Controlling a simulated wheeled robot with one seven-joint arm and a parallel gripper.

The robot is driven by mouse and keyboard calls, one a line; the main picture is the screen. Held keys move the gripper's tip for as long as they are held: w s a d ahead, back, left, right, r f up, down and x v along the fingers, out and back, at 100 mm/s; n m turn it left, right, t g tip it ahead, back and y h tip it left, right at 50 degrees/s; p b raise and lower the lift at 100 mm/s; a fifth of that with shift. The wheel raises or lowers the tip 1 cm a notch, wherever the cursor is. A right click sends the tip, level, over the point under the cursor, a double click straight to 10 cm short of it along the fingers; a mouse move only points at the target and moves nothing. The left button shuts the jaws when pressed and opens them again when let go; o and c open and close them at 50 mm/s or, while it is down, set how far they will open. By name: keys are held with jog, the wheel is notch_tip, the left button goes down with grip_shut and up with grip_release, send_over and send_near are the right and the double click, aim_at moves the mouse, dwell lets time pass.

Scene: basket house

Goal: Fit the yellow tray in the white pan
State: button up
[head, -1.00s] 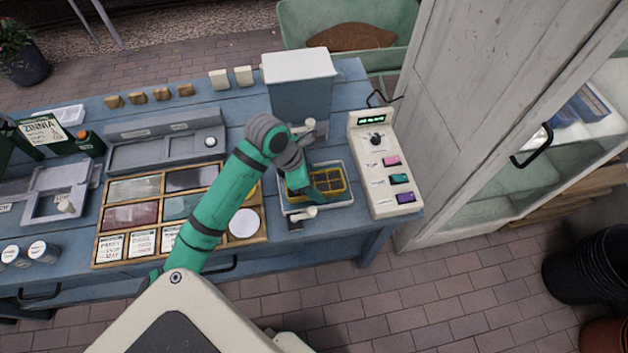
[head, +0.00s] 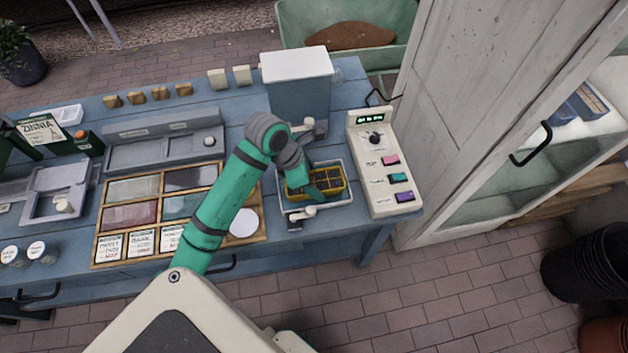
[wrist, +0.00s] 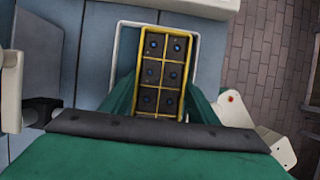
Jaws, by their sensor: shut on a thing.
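The yellow tray (head: 340,190) has several dark, soil-filled cells. In the head view it sits within the outline of the white pan (head: 349,172) on the blue bench. My gripper (head: 308,188) is shut on the tray. In the wrist view, green fingers flank the yellow tray (wrist: 163,63) on both sides, and the white pan's rim (wrist: 117,55) shows around its far end and left side. The near end of tray and pan is hidden by my gripper. I cannot tell whether the tray touches the pan floor.
A control panel (head: 382,155) with coloured buttons stands right of the pan. A white-lidded hopper (head: 297,66) is behind it. A white-knobbed lever (head: 303,213) is at the pan's front. A compartmented wooden box (head: 150,213) lies left, and a white cabinet (head: 450,110) stands right.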

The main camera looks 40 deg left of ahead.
jog(key=shift+f, duration=0.1)
dwell(0.6)
jog(key=shift+s+f, duration=0.1)
jog(key=shift+s, duration=0.05)
jog(key=shift+f, duration=0.25)
jog(key=shift+f, duration=0.15)
dwell(0.3)
jog(key=o, duration=1.4)
jog(key=shift+a, duration=0.1)
jog(key=shift+c, duration=1)
jog(key=shift+a, duration=0.1)
